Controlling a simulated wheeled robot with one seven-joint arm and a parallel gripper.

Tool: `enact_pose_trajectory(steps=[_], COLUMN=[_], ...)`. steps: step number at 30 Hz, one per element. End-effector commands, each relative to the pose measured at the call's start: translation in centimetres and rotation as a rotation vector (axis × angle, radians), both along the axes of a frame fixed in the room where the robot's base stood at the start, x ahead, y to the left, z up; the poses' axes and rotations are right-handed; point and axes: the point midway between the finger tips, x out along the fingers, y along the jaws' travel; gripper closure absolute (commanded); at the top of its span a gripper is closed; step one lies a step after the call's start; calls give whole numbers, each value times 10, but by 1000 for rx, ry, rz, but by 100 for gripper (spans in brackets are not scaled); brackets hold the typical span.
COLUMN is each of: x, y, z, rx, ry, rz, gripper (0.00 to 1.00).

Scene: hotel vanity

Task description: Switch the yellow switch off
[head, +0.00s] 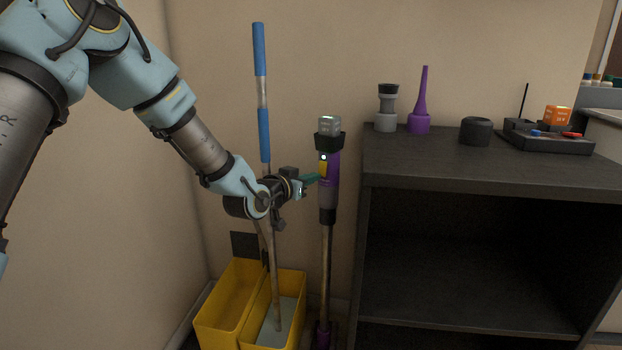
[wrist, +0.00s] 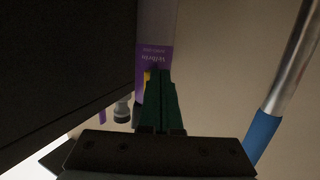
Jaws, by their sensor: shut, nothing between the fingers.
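The yellow switch (head: 323,167) is on the front of a purple and grey stick device (head: 328,190), which stands upright beside the dark shelf. A small white light shows just above the switch. My gripper (head: 316,177) is shut and empty, with its green fingertips right at the switch's lower part. In the wrist view the closed green fingers (wrist: 160,75) point at the purple body (wrist: 153,58), and a sliver of the yellow switch (wrist: 147,76) shows at their left. The fingers hide the rest of it. I cannot tell whether they touch it.
A dark shelf (head: 480,172) stands just right of the device, with several small items on top. A blue-handled mop (head: 260,50) stands in a yellow bucket (head: 230,305) behind my wrist. The wall is close behind.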

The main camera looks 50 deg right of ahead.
Motion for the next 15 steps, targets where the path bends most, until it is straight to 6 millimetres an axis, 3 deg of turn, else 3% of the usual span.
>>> enact_pose_trajectory(steps=[15], x=[3], y=[-11], z=[-16], rx=[-183], ry=[-34], rz=[1], gripper=[100])
